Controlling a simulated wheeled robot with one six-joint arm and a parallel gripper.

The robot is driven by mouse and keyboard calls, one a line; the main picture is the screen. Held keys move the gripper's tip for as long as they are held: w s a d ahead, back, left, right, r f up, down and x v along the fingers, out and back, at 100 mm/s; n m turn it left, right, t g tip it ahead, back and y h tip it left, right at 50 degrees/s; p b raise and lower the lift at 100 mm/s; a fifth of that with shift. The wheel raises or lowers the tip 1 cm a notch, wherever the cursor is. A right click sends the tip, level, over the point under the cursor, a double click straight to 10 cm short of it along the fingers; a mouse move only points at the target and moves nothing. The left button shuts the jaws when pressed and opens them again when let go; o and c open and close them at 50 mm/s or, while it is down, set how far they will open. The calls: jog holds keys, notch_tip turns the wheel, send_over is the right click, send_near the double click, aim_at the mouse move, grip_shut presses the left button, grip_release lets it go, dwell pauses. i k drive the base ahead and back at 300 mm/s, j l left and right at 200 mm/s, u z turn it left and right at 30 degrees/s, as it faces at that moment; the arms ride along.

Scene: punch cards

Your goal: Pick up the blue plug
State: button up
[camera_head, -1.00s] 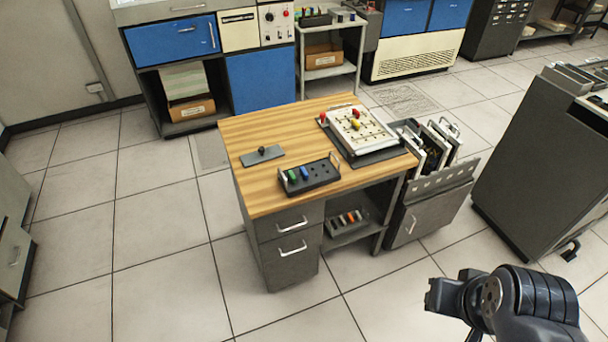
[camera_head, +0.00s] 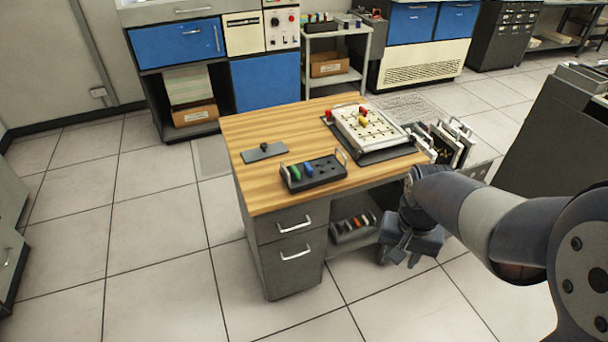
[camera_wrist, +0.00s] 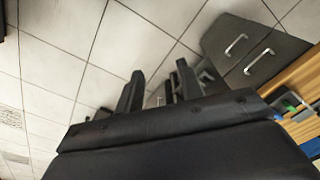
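The blue plug (camera_head: 308,169) stands in a black plug block (camera_head: 325,176) on the front part of the wooden desk, just right of a green plug (camera_head: 295,173). My gripper (camera_head: 398,257) is low beside the desk's right front side, below the desktop and apart from the blue plug. In the wrist view its two dark fingers (camera_wrist: 159,72) stand apart with nothing visible held between them. Part of the desktop and colored plugs shows at the right edge of that view, small and partly cut off.
The wooden desktop (camera_head: 250,122) also holds a grey plate with a black knob (camera_head: 264,151) and a white board (camera_head: 368,128) with red and yellow plugs. A plug rack (camera_head: 352,228) sits on the shelf below. An open card drawer stands right. Floor at left is clear.

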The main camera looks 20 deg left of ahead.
aim_at(307, 167)
jog(key=i+u, duration=0.15)
jog(key=u, duration=0.25)
jog(key=i+u, duration=0.2)
jog(key=u, duration=0.15)
jog(key=i+l+u, duration=0.1)
jog(key=u, duration=0.3)
jog(key=i+l+u, duration=0.3)
jog(key=i+l, duration=0.8)
